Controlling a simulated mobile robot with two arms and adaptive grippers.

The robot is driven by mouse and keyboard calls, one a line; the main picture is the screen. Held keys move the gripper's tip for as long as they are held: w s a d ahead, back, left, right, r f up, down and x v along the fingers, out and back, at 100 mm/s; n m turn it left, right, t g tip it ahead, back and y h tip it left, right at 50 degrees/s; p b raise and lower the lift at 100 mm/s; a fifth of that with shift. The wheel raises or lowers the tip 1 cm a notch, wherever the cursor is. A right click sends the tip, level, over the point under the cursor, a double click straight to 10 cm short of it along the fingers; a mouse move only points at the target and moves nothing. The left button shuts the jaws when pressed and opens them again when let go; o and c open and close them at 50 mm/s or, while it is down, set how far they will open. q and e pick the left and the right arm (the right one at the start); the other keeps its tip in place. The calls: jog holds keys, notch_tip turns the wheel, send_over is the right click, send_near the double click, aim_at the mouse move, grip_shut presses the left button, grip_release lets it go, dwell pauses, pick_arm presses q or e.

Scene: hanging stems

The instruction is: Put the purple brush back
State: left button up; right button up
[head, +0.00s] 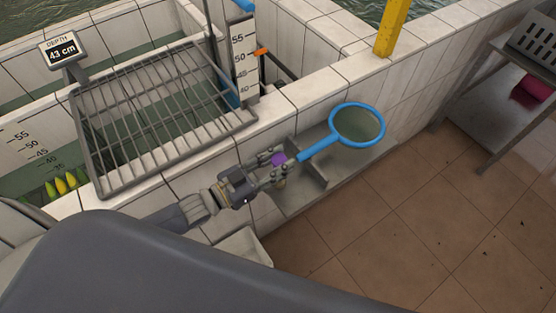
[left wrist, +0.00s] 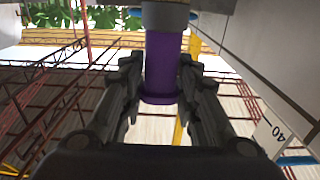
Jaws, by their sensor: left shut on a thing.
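The purple brush (left wrist: 163,62) shows in the left wrist view as a purple handle with a grey part at the top of the picture. My left gripper (left wrist: 160,85) is shut on it, with one dark finger on each side of the handle. In the head view the purple end (head: 278,158) shows at the fingertips of my left gripper (head: 273,172), over a grey metal shelf (head: 316,170) on the tiled wall. The rest of the brush is mostly hidden by the gripper. My right gripper is in neither view.
A blue-rimmed net (head: 357,125) lies close to the right of my left gripper, its handle pointing at it. A metal grate (head: 150,110) lies over the tank at the left. A pale bin (head: 240,243) stands below.

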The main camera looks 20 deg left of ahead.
pick_arm(q)
jog(key=o, duration=0.6)
jog(key=shift+f, duration=0.15)
jog(key=o, duration=0.5)
jog(key=shift+c, duration=0.2)
jog(key=shift+s+r, duration=0.1)
jog(key=shift+r, duration=0.1)
jog(key=b+v, duration=0.1)
jog(key=v, duration=1.1)
jog(key=shift+b, duration=0.4)
